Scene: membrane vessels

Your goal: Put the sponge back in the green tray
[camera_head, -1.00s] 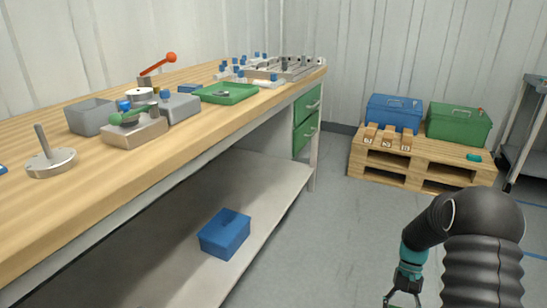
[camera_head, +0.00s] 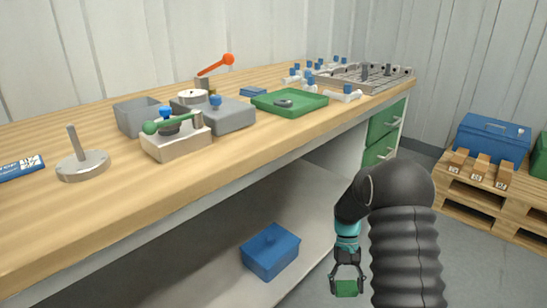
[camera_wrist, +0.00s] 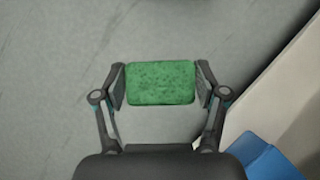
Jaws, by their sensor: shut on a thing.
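A green sponge (camera_wrist: 160,83) is held between the two fingers of my gripper (camera_wrist: 160,88) in the wrist view, with grey floor below it. In the head view my gripper (camera_head: 347,282) hangs low in front of the bench, with the green sponge (camera_head: 346,289) in it. The green tray (camera_head: 308,104) lies on the bench top, farther back and well above my gripper. A dark grey round piece lies in the tray.
A blue box (camera_head: 270,252) stands on the bench's lower shelf (camera_head: 215,285), left of my gripper. A lever fixture (camera_head: 176,142), grey blocks and a grey bin (camera_head: 138,117) stand left of the tray. A metal rack (camera_head: 365,77) is behind it. A pallet (camera_head: 485,195) is at right.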

